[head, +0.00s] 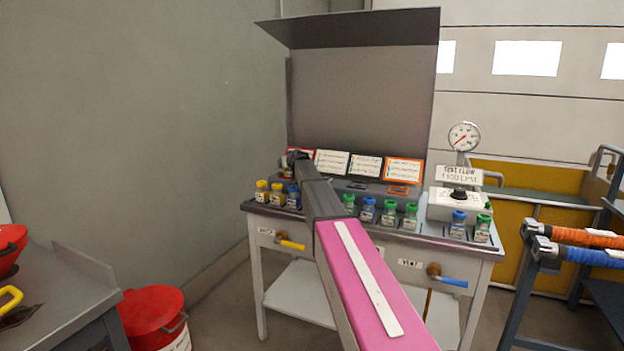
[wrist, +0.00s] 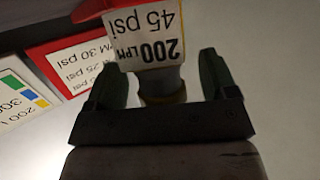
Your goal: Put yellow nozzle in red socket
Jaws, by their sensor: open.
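Yellow-topped nozzles (head: 262,190) stand at the left front of the bench, beside blue-topped ones (head: 293,196). My gripper (head: 297,162) is over the back left of the bench, partly hidden by my arm. In the wrist view my gripper (wrist: 158,82) is open. I cannot make out the red socket for certain.
Angled cards (head: 331,162) line the back of the bench, including a red-bordered one (wrist: 62,72). Green-topped nozzles (head: 389,212) stand along the front right. A gauge (head: 464,137) rises at the right. A red bucket (head: 153,315) and grey table (head: 62,290) are at the left.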

